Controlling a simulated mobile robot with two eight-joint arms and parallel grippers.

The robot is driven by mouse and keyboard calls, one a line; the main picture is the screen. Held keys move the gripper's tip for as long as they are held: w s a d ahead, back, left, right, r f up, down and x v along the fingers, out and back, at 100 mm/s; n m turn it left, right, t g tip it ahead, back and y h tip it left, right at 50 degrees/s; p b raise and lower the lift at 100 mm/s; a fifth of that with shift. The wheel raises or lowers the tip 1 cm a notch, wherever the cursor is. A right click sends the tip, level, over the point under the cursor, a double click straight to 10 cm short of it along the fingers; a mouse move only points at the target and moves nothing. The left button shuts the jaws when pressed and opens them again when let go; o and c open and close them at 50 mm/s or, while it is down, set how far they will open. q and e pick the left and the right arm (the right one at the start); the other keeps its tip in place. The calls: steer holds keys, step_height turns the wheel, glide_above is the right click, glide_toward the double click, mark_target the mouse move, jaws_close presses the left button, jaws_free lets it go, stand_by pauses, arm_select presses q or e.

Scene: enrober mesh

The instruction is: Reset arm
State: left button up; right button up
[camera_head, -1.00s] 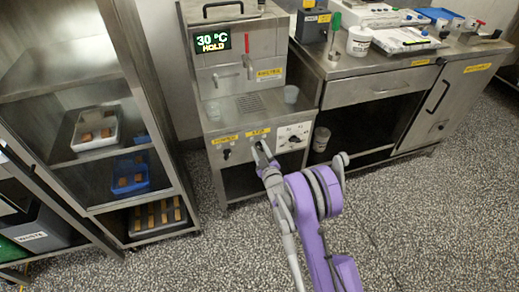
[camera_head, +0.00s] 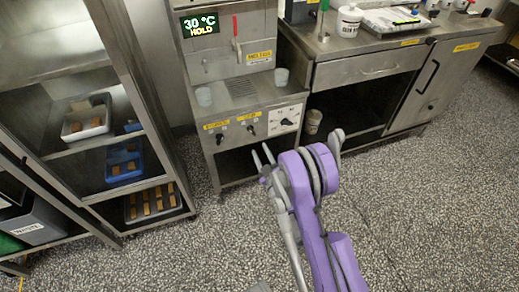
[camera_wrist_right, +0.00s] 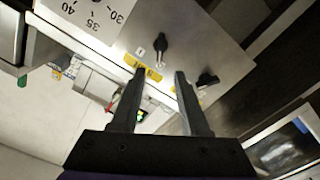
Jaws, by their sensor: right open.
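My right gripper (camera_head: 262,153) is open and empty, in front of the lower front panel of the steel machine (camera_head: 225,68). Its two fingers also show apart in the right wrist view (camera_wrist_right: 160,73), with nothing between them. Beyond them are the panel's dark knob (camera_wrist_right: 161,46), a yellow label (camera_wrist_right: 142,68) and part of a white dial plate (camera_wrist_right: 88,18). In the head view the gripper appears apart from the dark knob (camera_head: 250,129) above it. The display (camera_head: 200,24) reads 30 °C HOLD. My left gripper is not in view.
A steel rack (camera_head: 72,147) with trays of brown pieces stands at the left, beside a waste bin (camera_head: 38,228). A steel counter (camera_head: 335,47) with a drawer is at the right. The speckled floor (camera_head: 430,220) is clear.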

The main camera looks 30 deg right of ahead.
stand_by(0.4)
steer(key=s+a+r+m+g+y, duration=0.2)
steer(key=s+a+r+m+g, duration=0.1)
steer(key=s+a+r+g, duration=0.45)
steer(key=s+a+g+y, duration=0.1)
steer(key=s+a+g, duration=0.3)
steer(key=s, duration=0.6)
steer(key=s+a+g+y, duration=0.1)
steer(key=s+a, duration=0.5)
steer(key=s, duration=0.5)
arm_select(q)
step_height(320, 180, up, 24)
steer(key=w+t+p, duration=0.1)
steer(key=p, duration=2)
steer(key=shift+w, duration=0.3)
arm_select(e)
step_height(320, 180, up, 25)
steer(key=shift+w+a+f, duration=0.2)
steer(key=shift+w+a, duration=0.1)
steer(key=shift+w, duration=0.15)
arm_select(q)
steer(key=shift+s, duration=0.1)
arm_select(e)
steer(key=shift+s+t, duration=0.1)
steer(key=shift+t, duration=0.15)
